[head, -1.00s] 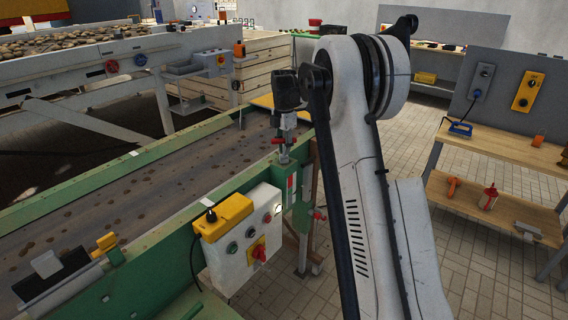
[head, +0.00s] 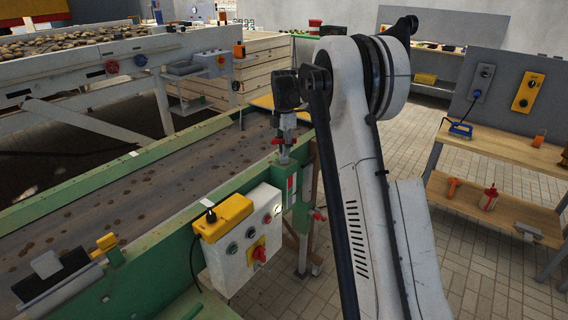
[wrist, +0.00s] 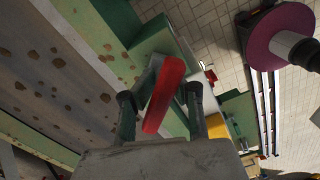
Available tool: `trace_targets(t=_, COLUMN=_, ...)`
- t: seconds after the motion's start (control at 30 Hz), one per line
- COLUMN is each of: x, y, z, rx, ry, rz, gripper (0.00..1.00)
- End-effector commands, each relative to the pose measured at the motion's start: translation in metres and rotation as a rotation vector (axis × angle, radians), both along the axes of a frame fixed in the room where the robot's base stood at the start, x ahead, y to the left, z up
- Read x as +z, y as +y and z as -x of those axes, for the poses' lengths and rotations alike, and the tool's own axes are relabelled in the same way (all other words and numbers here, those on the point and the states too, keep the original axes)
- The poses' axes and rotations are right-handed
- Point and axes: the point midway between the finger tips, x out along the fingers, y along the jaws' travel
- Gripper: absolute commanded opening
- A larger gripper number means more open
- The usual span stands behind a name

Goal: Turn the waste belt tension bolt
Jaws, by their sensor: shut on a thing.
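A red bar-shaped handle, which looks like the head of the tension bolt (wrist: 165,94), lies between the two dark fingers of my gripper (wrist: 163,98) in the wrist view. It runs slightly tilted from top right to bottom left. My gripper is shut on it. In the head view my gripper (head: 284,146) points down at the belt frame's near right end, with a small piece of the red handle (head: 277,141) showing beside the fingers. The bolt's shank is hidden under the handle and gripper.
The brown waste belt (head: 130,190) with scattered dirt runs along the green frame (head: 160,256). A control box (head: 233,262) with a yellow cover and red switch hangs on its near side. Wooden workbenches (head: 500,150) stand at right, with tiled floor between.

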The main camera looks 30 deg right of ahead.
Motion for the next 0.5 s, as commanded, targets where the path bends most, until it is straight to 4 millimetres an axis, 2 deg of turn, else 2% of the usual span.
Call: trace_targets(t=0.5, x=0.019, y=0.000, z=0.000, rx=0.000, ry=0.000, rz=0.000, gripper=0.00)
